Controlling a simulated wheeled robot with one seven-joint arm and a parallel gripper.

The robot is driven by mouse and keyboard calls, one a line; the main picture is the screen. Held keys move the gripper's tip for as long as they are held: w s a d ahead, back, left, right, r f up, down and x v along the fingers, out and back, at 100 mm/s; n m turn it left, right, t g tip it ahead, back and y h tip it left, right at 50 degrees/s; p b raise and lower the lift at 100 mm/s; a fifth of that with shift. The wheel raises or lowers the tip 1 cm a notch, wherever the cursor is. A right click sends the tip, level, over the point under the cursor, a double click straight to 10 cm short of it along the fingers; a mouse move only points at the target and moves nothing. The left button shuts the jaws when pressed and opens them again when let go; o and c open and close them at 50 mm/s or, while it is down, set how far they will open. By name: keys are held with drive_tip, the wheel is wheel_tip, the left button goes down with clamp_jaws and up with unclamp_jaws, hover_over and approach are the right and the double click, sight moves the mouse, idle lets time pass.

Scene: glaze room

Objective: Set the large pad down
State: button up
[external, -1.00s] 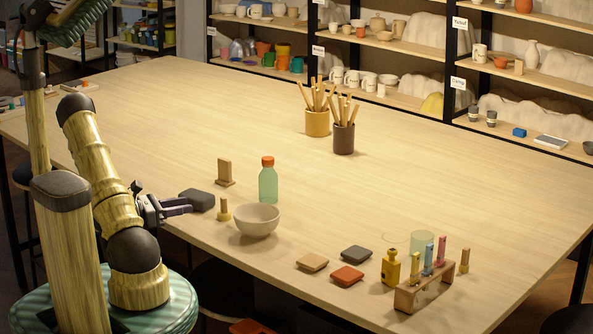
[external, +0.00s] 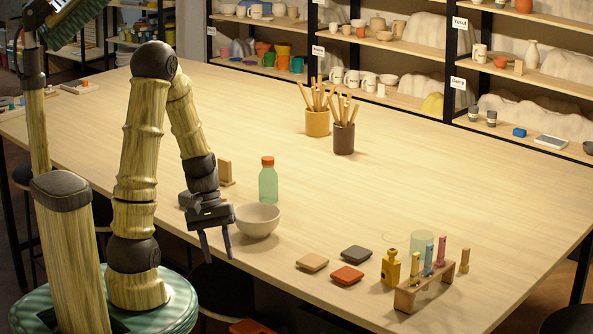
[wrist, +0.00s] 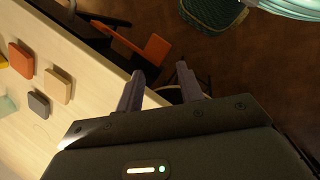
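My gripper (external: 217,257) points down at the near edge of the table, left of the white bowl. Its two fingers stand apart with nothing between them, and the wrist view shows the same empty gap (wrist: 160,72). I cannot make out the large dark pad in either current view. The spot beside the wooden stand where it showed earlier is covered by my wrist and gripper. A smaller dark grey pad (external: 356,253), a tan pad (external: 312,262) and an orange pad (external: 347,276) lie flat on the table to the right.
The bowl (external: 257,220) is close to my gripper, with a green bottle (external: 268,185) behind it. A wooden stand (external: 225,172) is behind my wrist. A rack of coloured pegs (external: 425,287) and a yellow bottle (external: 391,268) stand at right. The table's middle is clear.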

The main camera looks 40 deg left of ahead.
drive_tip(key=w+d+r+m+t+y, duration=0.2)
drive_tip(key=d+r+m+t+y, duration=0.1)
drive_tip(key=m, duration=0.5)
drive_tip(key=shift+w+d+r+m+y, duration=0.15)
drive_tip(key=shift+w+r+m+y, duration=0.2)
drive_tip(key=shift+r, duration=0.45)
